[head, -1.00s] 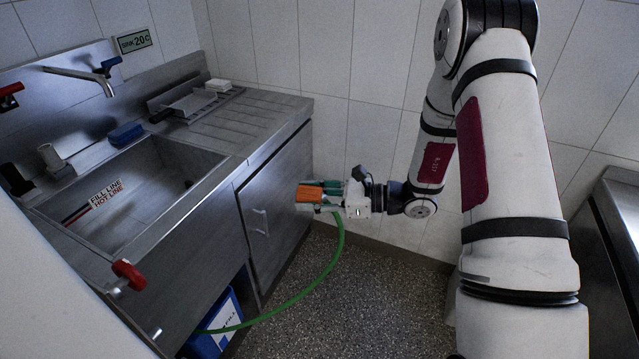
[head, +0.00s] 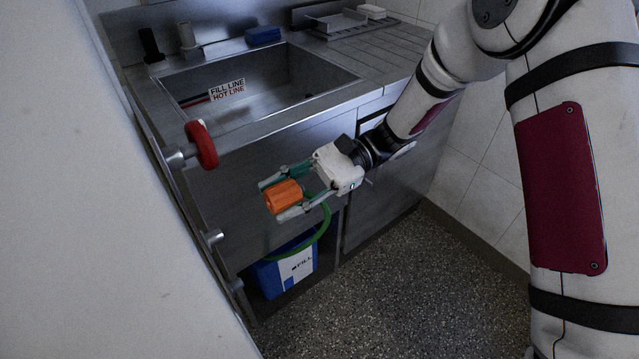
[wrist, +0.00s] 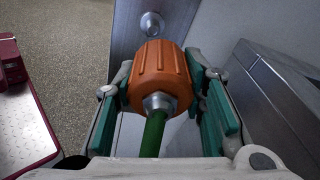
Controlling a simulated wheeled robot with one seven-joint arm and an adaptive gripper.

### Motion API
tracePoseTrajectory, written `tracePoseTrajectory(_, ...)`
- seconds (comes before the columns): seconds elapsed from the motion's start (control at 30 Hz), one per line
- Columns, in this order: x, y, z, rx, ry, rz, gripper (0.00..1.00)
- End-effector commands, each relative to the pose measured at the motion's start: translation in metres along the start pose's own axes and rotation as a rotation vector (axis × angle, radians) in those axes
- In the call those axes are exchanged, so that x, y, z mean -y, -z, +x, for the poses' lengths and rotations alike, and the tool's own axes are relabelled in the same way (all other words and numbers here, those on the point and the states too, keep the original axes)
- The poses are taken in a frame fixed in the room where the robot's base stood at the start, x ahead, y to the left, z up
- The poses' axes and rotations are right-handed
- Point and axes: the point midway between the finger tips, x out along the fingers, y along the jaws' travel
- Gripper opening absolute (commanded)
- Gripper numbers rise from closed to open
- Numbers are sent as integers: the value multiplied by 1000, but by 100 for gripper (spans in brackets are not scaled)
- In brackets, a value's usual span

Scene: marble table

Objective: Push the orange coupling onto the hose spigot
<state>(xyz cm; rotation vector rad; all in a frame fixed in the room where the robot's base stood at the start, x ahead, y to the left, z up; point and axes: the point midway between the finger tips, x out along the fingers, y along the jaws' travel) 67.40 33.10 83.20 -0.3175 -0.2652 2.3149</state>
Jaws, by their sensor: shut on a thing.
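The orange coupling (head: 283,197) is a ribbed cylinder held between the fingers of my gripper (head: 276,199). In the wrist view the coupling (wrist: 160,77) sits between the green pads, with the green hose (wrist: 154,134) running from its metal collar back toward my palm. A round metal spigot (wrist: 152,24) shows beyond the coupling in the wrist view, apart from it. In the head view a metal spigot (head: 213,236) sticks out of the side panel, left of and below the coupling. The coupling's far mouth is hidden in the wrist view.
A red tap handle (head: 201,145) juts from the side panel above the spigot. Another small metal stub (head: 236,285) is lower on that panel. The sink cabinet (head: 380,205) stands behind my gripper. A blue-and-white container (head: 290,268) sits below. The speckled floor is open at right.

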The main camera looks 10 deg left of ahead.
Motion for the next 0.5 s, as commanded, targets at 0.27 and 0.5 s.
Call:
tracePoseTrajectory(0.27,-4,4,17,22,-70,-27,17)
tracePoseTrajectory(0.5,-3,3,17,22,-68,-27,17)
